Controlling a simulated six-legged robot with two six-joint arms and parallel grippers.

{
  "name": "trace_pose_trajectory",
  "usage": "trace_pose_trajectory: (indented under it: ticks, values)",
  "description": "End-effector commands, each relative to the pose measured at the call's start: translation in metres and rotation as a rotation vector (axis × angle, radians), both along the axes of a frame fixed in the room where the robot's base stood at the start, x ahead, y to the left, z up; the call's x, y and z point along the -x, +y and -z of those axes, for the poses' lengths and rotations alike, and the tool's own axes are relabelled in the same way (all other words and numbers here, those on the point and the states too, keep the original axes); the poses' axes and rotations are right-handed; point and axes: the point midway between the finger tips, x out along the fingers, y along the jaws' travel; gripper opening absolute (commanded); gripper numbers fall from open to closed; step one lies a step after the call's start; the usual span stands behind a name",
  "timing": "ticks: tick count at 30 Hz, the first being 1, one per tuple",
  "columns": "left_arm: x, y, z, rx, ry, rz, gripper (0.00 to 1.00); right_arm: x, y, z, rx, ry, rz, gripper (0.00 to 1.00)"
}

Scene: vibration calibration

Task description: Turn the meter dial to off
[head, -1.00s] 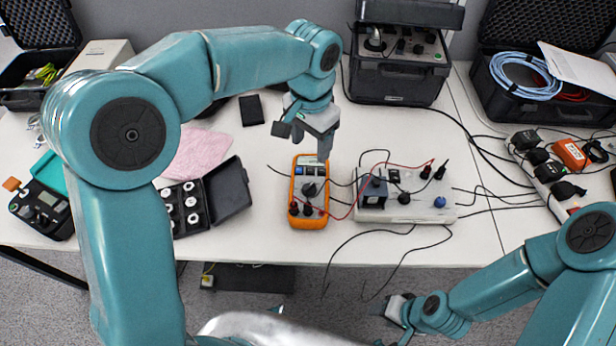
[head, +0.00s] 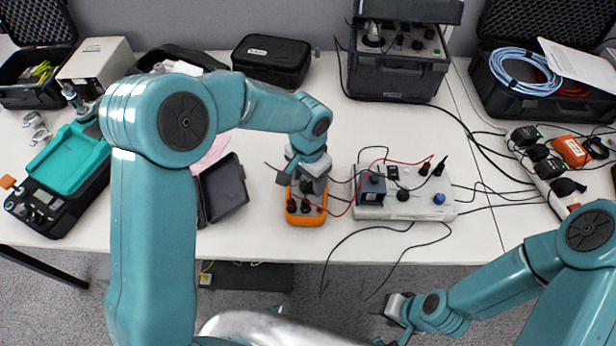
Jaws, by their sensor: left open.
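The orange multimeter (head: 307,218) lies on the white table left of the white control box. Its lower part with black and red lead plugs shows. My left gripper (head: 302,190) is right over the meter and hides its screen and most of its dial. The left gripper is open, its fingers pointing down around the dial area; I cannot tell whether they touch the dial. My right gripper (head: 392,306) is low at the lower right, in front of the table edge and away from the meter. Whether its jaws are open is unclear.
The white control box (head: 425,205) with knobs, a red lead and black cables stands right of the meter. An open dark case (head: 224,188) lies close on its left. A teal-lidded device (head: 62,170) stands far left. A power strip (head: 545,170) lies at right.

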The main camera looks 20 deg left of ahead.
Motion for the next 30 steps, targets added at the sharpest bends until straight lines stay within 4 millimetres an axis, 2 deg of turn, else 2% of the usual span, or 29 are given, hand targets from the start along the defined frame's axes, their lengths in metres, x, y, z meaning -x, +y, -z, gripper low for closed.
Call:
trace_pose_trajectory:
  ticks: [2, 7, 8, 19, 30]
  values:
    - [0.0, 0.0, 0.0, 0.0, 0.0, 0.0, 0.62, 0.0, 0.0, 0.0, 0.0, 0.0, 0.0, 0.49]
    - [0.0, 0.0, 0.0, 0.0, 0.0, 0.0, 0.1, 0.0, 0.0, 0.0, 0.0, 0.0, 0.0, 0.49]
    - [0.0, 0.0, 0.0, 0.0, 0.0, 0.0, 0.07, 0.0, 0.0, 0.0, 0.0, 0.0, 0.0, 0.49]
    - [0.0, 0.0, 0.001, 0.0, -0.001, -0.058, 0.07, 0.0, 0.0, 0.007, 0.0, 0.0, 0.0, 0.49]
    - [-0.001, 0.001, 0.002, 0.001, -0.002, -0.327, 0.07, 0.0, 0.0, 0.029, 0.0, 0.0, 0.0, 0.49]
